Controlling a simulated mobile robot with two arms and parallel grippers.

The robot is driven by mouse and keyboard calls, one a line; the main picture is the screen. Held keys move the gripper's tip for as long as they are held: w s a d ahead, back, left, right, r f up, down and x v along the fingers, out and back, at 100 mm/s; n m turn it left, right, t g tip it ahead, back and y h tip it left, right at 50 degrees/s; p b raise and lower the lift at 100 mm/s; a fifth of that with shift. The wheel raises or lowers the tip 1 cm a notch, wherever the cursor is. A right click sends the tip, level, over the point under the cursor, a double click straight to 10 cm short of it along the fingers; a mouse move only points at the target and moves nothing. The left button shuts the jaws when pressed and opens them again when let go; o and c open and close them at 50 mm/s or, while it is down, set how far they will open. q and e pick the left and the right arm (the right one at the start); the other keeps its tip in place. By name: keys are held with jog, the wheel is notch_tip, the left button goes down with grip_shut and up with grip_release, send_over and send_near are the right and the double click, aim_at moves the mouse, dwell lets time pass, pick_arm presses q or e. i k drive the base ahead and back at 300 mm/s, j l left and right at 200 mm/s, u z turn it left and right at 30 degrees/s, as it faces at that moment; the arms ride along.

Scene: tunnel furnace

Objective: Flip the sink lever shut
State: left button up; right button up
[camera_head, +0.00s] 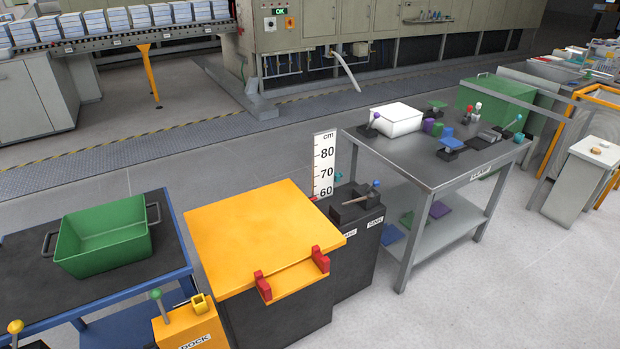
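The sink lever (359,198) is a grey rod with a small bluish-purple knob (376,184) at its upper right end. It rises at a slant from a dark bracket on top of a black cabinet (355,265) in the middle of the camera_head view. A white label (375,221) on the cabinet's front seems to read SINK. A second label to its left is partly hidden by the orange lid. I cannot tell from the slant whether the lever counts as open or shut. Neither of my grippers is in view, and nothing touches the lever.
A box with an orange lid (255,225) and red catches stands left of the cabinet. A centimetre ruler board (324,160) stands behind. A grey metal table (430,170) with other levers is at the right. A green bin (105,240) sits far left. Front right floor is clear.

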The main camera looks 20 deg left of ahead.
aim_at(376, 183)
jog(key=u, duration=0.3)
jog(key=i+l+z, duration=0.1)
jog(key=i+l, duration=1.45)
jog(key=i, duration=0.25)
jog(key=l+z, duration=0.05)
